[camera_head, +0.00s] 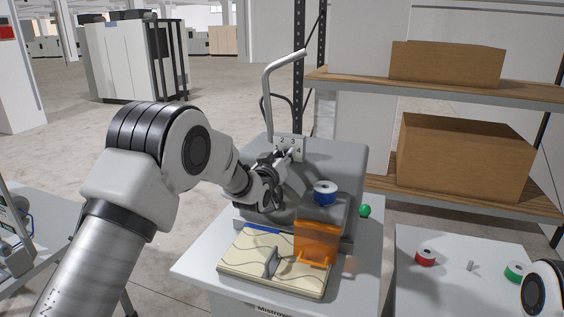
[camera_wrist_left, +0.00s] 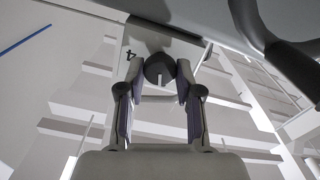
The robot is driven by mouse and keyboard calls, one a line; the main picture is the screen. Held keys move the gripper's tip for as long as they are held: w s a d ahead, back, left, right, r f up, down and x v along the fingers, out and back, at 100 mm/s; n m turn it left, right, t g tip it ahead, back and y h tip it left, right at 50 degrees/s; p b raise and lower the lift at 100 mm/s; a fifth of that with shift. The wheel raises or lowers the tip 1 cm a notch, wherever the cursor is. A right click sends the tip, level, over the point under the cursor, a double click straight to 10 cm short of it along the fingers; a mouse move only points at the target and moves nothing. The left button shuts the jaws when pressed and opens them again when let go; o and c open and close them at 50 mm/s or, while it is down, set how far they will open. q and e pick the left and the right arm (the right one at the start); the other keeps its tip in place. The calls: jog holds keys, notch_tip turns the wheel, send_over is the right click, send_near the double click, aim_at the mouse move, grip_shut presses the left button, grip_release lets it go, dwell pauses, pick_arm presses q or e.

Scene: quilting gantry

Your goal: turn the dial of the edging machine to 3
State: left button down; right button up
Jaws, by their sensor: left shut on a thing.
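The edging machine (camera_head: 345,165) is a grey machine on a white table in the head view. Its pale dial plate (camera_head: 291,141) shows the numbers 2, 3 and 4. My left gripper (camera_head: 287,160) is at this plate and covers most of the dial in the head view. In the left wrist view the dial (camera_wrist_left: 158,68) is a dark round knob with a white mark, between the two fingertips of my left gripper (camera_wrist_left: 160,82). The gripper is shut on it. A 4 shows beside the knob; I cannot tell which number the mark points to. My right gripper is out of view.
A blue spool (camera_head: 325,192) sits on the machine, with an orange guard (camera_head: 316,241) and cream patterned base (camera_head: 245,264) in front. Red (camera_head: 426,257) and green (camera_head: 515,271) spools stand on the right table.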

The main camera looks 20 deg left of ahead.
pick_arm(q)
jog(key=shift+d+f+m+b, duration=0.1)
jog(key=shift+f+m+b, duration=0.05)
jog(key=shift+m+b, duration=3.6)
jog(key=shift+m, duration=0.35)
